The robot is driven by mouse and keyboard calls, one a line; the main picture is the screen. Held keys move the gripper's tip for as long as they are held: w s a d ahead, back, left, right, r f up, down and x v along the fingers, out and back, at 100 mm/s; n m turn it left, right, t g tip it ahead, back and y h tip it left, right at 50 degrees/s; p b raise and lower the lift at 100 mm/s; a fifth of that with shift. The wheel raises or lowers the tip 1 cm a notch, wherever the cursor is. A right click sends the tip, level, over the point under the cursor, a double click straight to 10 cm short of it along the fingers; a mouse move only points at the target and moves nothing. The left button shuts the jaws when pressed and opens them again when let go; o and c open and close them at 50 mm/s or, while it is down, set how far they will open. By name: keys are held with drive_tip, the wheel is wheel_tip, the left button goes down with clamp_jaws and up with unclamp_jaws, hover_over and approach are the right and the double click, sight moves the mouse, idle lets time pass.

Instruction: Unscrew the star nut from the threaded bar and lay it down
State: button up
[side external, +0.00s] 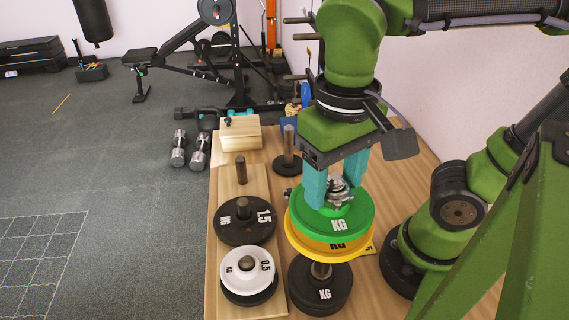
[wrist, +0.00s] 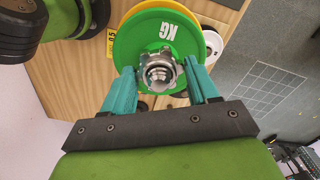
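The silver star nut (wrist: 160,62) sits on the threaded bar (wrist: 158,76), on top of a green plate (wrist: 129,43). In the side view the nut (side external: 338,187) rests on the green plate (side external: 345,224), which lies over a yellow plate (side external: 308,241). My gripper (wrist: 158,66) points down with its two teal fingers on opposite sides of the nut. Small gaps show between the fingers and the nut, so it looks open. In the side view the fingers of my gripper (side external: 335,190) partly hide the nut, and the bar's lower part is hidden by the plates.
A black 1.5 plate (side external: 232,233) and a white 0.5 plate (side external: 235,279) on black sit on pegs on a wooden board to the left. A black plate pile (side external: 323,296) stands in front. A bare peg (side external: 241,172) and a wooden block (side external: 240,134) are behind.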

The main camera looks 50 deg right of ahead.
drive_tip(key=c, duration=0.5)
drive_tip(key=shift+a, duration=0.1)
drive_tip(key=n, duration=0.6)
drive_tip(key=shift+r+n, duration=0.1)
drive_tip(key=shift+n, duration=0.3)
drive_tip(key=n, duration=0.4)
drive_tip(key=shift+a+n, duration=0.1)
drive_tip(key=shift+n, duration=0.3)
drive_tip(key=n, duration=0.5)
drive_tip(key=shift+n, duration=0.4)
drive_tip(key=o, duration=1.1)
drive_tip(key=shift+c, duration=0.2)
